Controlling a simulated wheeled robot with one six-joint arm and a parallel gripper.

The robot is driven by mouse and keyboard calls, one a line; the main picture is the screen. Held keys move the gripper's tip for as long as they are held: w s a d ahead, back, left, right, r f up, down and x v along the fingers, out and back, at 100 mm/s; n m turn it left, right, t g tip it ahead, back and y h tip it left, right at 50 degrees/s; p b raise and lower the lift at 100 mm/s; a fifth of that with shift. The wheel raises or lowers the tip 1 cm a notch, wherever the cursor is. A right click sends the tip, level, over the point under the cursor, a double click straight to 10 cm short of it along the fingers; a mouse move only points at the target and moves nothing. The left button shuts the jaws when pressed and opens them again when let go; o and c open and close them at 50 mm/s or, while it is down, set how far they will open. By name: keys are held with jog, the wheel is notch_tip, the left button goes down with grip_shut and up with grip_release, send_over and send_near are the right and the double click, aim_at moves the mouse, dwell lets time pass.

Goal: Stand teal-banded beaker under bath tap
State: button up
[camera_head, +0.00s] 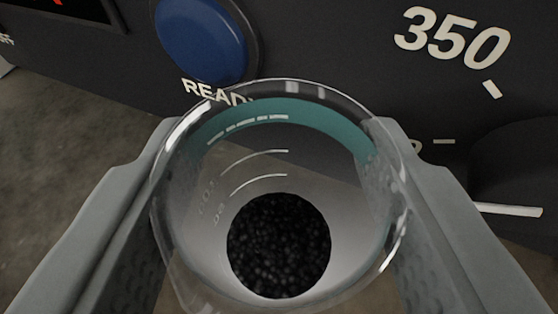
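The teal-banded beaker (295,112) is a clear glass with white graduation marks and a teal band below its rim. I look down into its mouth. Dark granules (279,246) lie at its bottom. My gripper (275,190) has one grey finger on each side of the beaker, and both fingers press against its walls. The beaker's outer base is hidden from this angle. No bath tap is in view.
A dark control panel (330,40) stands just beyond the beaker. It carries a blue button (202,38) labelled READY, a dial (515,165) with a 350 mark, and part of a display at top left. Brownish floor or surface (60,190) shows at left.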

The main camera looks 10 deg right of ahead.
jog(key=shift+f, duration=0.1)
jog(key=o, duration=0.8)
jog(key=shift+s, duration=0.1)
jog(key=v, duration=1.2)
